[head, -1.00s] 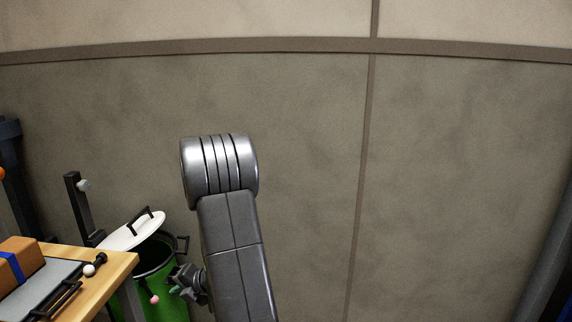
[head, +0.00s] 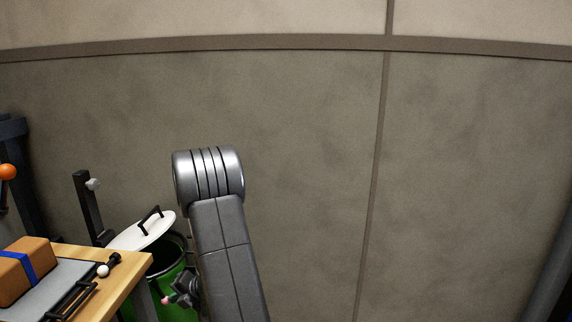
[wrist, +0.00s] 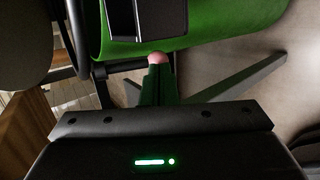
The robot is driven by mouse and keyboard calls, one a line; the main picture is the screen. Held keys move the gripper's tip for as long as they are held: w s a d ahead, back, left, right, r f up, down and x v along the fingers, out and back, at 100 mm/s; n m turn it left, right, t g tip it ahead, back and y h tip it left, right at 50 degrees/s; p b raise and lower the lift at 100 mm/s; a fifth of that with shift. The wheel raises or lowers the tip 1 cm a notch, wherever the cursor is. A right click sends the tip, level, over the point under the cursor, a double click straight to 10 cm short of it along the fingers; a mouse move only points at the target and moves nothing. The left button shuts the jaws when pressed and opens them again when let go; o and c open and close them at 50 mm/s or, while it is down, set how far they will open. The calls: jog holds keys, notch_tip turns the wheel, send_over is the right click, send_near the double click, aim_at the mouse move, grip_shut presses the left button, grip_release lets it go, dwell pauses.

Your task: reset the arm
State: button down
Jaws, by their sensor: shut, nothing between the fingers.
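My gripper shows in the wrist view (wrist: 158,85), with its dark green fingers together and nothing between them. A pink round tip shows just beyond the fingers. In the head view my arm rises in front of the wall and hides part of the green bin (head: 178,300). The bin also fills the upper part of the wrist view (wrist: 220,30), close to my gripper; I cannot tell whether they touch.
A wooden table (head: 128,277) at the lower left bears a brown parcel with a blue band (head: 25,268) and a grey tray-like plate (head: 62,283). A white lid (head: 140,236) with a black handle leans at the bin. A dark post (head: 88,205) stands behind.

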jog(key=p+v, duration=0.4)
jog(key=v, duration=0.6)
jog(key=shift+r+h+p, duration=0.3)
jog(key=shift+r+h, duration=0.1)
jog(key=shift+r, duration=0.1)
jog(key=shift+a, duration=0.1)
